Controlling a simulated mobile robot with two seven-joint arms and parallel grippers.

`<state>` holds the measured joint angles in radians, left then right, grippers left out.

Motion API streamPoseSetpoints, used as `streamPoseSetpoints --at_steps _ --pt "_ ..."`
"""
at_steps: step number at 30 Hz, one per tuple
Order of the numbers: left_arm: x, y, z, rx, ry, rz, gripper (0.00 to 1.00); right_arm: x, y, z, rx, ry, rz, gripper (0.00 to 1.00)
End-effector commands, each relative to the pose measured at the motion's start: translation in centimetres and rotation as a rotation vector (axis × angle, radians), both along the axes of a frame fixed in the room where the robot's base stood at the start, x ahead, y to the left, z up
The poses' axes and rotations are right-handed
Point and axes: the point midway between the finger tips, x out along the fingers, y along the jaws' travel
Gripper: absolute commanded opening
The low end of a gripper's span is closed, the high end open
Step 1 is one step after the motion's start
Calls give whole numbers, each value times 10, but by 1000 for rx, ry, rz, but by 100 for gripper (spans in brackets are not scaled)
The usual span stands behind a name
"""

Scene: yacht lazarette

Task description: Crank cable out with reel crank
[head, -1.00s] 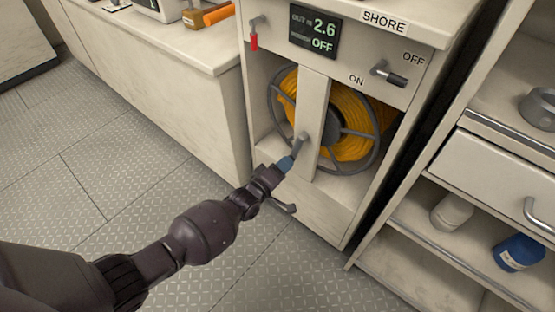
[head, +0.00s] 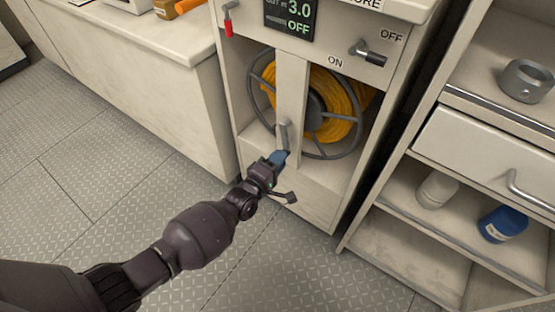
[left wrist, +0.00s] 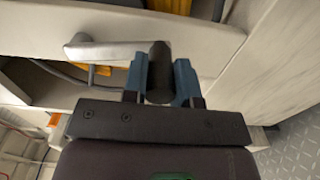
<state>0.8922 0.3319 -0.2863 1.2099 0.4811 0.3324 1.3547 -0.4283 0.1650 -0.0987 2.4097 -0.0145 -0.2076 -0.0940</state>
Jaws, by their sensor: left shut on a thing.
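The reel crank (head: 284,134) is a grey arm on the front post of the cabinet. It points down, and its dark grip (left wrist: 158,72) shows in the left wrist view. My left gripper (head: 280,157) is shut on that grip, with its blue fingers (left wrist: 160,80) on either side of it. Behind the post, the reel (head: 358,127) has a grey rim and is wound with orange-yellow cable (head: 338,92). The display (head: 290,16) above reads 3.0 on its upper line and OFF below. My right gripper is not in view.
A dark-handled switch (head: 368,53) sits between ON and OFF labels. A red-handled lever (head: 229,24) is at the panel's left. An open shelf unit (head: 400,236) with a white bottle (head: 437,189) and a blue container (head: 503,224) stands right. The floor at left is clear.

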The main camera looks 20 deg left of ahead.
Motion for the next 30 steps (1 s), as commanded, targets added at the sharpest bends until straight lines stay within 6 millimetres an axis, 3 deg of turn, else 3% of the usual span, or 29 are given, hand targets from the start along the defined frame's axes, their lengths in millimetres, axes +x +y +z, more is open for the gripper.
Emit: streamPoseSetpoints --at_steps 5,6,11,22,30 --pt "-1 -1 -2 2 3 -2 0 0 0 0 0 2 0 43" --pt "-1 -1 -2 2 3 -2 30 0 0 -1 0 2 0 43" --pt "-1 -1 -1 3 1 -2 52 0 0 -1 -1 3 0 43" --pt "-5 2 0 3 -1 -1 52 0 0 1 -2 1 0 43" --pt "-40 15 4 4 -4 0 52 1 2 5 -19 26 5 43"
